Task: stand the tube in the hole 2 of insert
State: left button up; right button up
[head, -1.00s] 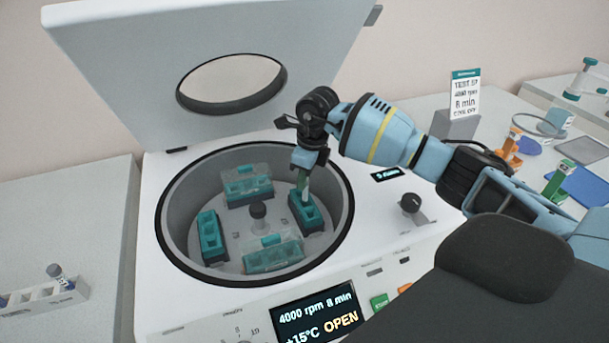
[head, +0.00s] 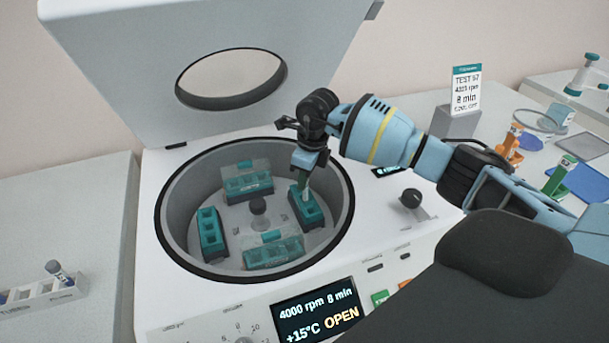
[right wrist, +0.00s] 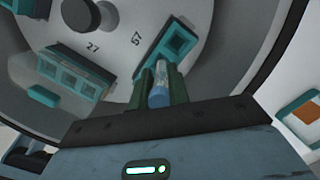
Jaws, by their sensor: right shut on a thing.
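My right gripper (head: 305,176) is shut on a tube over the open centrifuge bowl. The tube, with a blue end and a clear body (right wrist: 160,82), stands between the two dark green fingers (right wrist: 160,90) in the right wrist view. Its lower end meets the far part of the teal insert (head: 311,212) on the right side of the rotor. The fingers hide part of that insert, and I cannot tell whether the tube's tip is inside a hole or just above it. Open square holes of the insert (right wrist: 181,43) show in the right wrist view. My left gripper is out of view.
Other teal inserts sit in the rotor at left (head: 211,232), back and front, around a central knob (head: 259,207). The bowl rim (head: 163,240) encloses them, and the raised lid (head: 130,70) stands behind. A white tube rack (head: 40,296) is at far left.

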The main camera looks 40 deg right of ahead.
aim_at(303, 196)
jog(key=shift+f, duration=0.1)
